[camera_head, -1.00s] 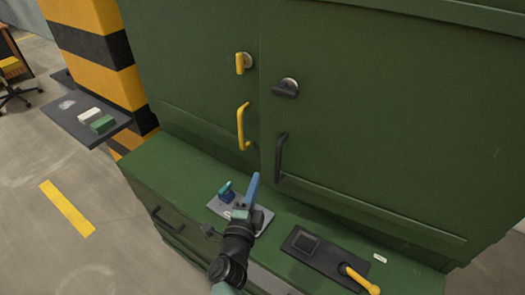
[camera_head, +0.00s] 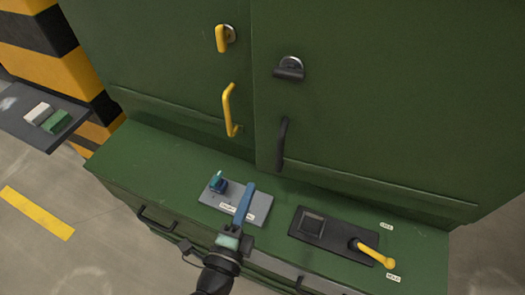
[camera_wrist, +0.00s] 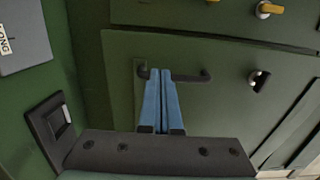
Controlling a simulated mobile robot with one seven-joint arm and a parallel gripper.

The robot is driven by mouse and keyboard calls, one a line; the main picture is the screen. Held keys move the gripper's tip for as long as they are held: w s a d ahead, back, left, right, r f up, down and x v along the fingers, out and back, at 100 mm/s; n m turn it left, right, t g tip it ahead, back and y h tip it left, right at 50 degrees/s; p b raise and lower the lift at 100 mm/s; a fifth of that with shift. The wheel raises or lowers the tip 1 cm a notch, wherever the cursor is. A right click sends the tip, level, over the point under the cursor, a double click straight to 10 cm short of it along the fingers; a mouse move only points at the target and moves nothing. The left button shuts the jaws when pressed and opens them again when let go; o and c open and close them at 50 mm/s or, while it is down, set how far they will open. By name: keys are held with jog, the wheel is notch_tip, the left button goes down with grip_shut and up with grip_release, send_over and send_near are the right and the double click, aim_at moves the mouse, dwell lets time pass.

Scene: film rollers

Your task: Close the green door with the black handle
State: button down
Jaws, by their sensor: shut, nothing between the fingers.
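The green door (camera_head: 380,110) on the right has a black bar handle (camera_head: 282,145) and a black latch knob (camera_head: 289,69) above it. The door looks nearly flush with its neighbour; I cannot tell whether a small gap remains. My gripper (camera_head: 249,187) has blue fingers, shut and empty, above the ledge and left of the black handle in the head view. In the wrist view, my fingertips (camera_wrist: 160,73) overlap one end of the black handle (camera_wrist: 188,76); contact is unclear. The black latch (camera_wrist: 258,79) also shows there.
The left green door (camera_head: 160,70) has a yellow handle (camera_head: 229,110) and yellow knob (camera_head: 222,38). On the ledge below are a grey plate (camera_head: 262,208) with a teal switch and a black panel (camera_head: 335,235) with a yellow lever (camera_head: 375,254). A shelf with small blocks stands left.

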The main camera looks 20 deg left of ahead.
aim_at(267, 146)
jog(key=w, duration=0.3)
jog(key=w+p, duration=0.1)
jog(key=w, duration=0.6)
jog(key=shift+w+a+p, duration=0.35)
jog(key=shift+w+a, duration=0.05)
